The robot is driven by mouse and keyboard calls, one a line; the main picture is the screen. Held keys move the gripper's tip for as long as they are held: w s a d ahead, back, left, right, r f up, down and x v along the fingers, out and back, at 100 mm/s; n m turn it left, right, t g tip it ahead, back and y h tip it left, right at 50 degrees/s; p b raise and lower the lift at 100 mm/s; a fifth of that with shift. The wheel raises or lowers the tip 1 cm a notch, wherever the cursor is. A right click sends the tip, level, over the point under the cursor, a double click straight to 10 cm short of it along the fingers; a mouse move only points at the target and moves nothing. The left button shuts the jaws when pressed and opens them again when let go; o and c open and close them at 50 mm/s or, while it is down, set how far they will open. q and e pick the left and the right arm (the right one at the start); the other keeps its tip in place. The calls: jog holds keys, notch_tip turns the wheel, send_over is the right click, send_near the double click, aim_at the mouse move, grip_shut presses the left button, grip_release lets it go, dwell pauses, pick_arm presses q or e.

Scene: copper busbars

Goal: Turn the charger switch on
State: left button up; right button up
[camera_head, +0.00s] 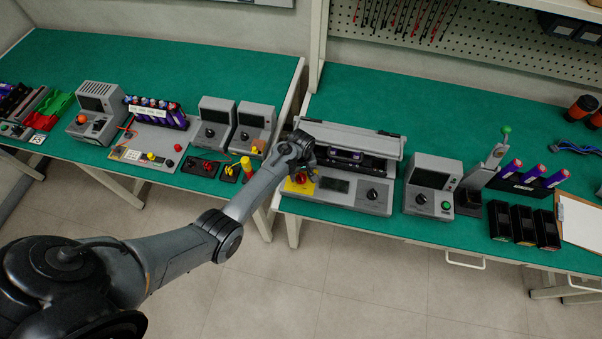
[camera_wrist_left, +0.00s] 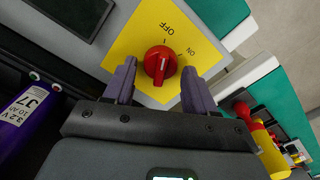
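The charger (camera_head: 345,192) is a grey unit on the green bench, with a yellow switch plate at its left end. Its red rotary switch (camera_wrist_left: 160,62) sits on the yellow plate (camera_wrist_left: 143,35), marked OFF and ON. The knob's raised grip looks roughly in line with the OFF mark; ON lies to the right in the left wrist view. My left gripper (camera_head: 302,171) is over the plate, partly covering it in the head view. In the left wrist view its purple fingers (camera_wrist_left: 158,82) are open, one on each side of the knob, with gaps visible. My right gripper is out of view.
A small grey instrument (camera_head: 432,187) with a green button stands right of the charger. Left are black terminal blocks (camera_head: 200,166), yellow-capped parts (camera_head: 247,168) and two grey meters (camera_head: 215,123). Purple cells (camera_head: 345,155) lie in the charger's rear bay.

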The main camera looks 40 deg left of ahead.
pick_arm(q)
jog(key=c, duration=0.8)
jog(key=shift+r+m+p, duration=0.2)
jog(key=shift+m+p, duration=0.7)
jog(key=m+p, duration=0.2)
jog(key=m, duration=0.1)
jog(key=shift+w+m, duration=0.1)
jog(key=shift+m, duration=0.2)
jog(key=m+p, duration=0.1)
jog(key=m, duration=0.2)
jog(key=shift+d+f, duration=0.1)
jog(key=shift+d, duration=0.05)
jog(key=shift+m, duration=1.7)
jog(key=shift+f, duration=0.1)
jog(key=o, duration=1)
